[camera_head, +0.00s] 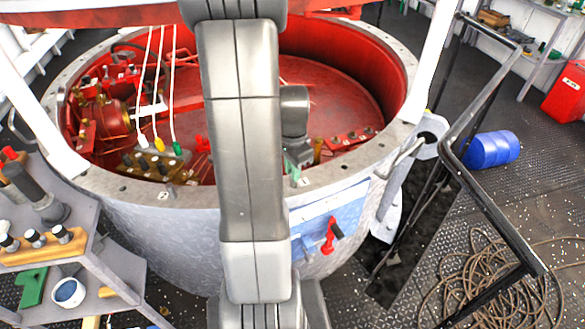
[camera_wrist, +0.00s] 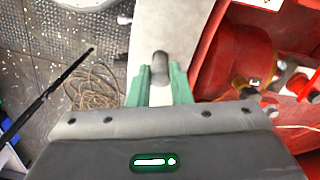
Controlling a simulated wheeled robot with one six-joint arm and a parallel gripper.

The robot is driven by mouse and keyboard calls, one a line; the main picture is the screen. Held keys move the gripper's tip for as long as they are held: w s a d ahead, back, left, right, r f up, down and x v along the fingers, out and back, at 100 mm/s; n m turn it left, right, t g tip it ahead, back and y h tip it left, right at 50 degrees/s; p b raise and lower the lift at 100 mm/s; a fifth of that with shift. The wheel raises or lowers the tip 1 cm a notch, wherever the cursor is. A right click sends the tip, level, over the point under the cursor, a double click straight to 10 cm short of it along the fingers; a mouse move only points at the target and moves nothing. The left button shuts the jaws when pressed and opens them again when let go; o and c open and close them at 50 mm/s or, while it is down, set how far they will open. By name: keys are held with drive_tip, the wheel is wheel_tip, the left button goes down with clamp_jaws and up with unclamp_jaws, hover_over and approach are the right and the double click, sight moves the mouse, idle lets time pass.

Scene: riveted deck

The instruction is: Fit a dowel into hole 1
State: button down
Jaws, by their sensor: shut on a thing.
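My gripper (camera_wrist: 160,88) is shut on a dark grey dowel (camera_wrist: 160,67), held between its green fingers in the wrist view. The dowel is over the pale grey rim (camera_wrist: 147,30) of the round tub; whether it touches the rim cannot be told. In the head view my arm crosses the middle, and a green finger (camera_head: 291,168) shows beside it at the rim (camera_head: 340,178). The dowel is not clearly seen there. Hole 1 cannot be made out for certain.
The tub's red inside (camera_head: 320,90) holds pipes, valves and hanging white cables (camera_head: 172,95). A wooden rack (camera_head: 45,248) with several dark-and-white pegs stands on the left shelf. A black railing (camera_head: 495,195), a blue drum (camera_head: 493,149) and coiled rope (camera_head: 490,285) are at the right.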

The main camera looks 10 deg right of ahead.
drive_tip(key=shift+f, duration=0.3)
drive_tip(key=c, duration=1.2)
unclamp_jaws()
drive_tip(key=shift+c, duration=0.2)
drive_tip(key=shift+r, duration=0.1)
wheel_tip(320, 180, up, 14)
drive_tip(key=shift+f, duration=0.2)
wheel_tip(320, 180, down, 14)
drive_tip(key=shift+r, duration=0.55)
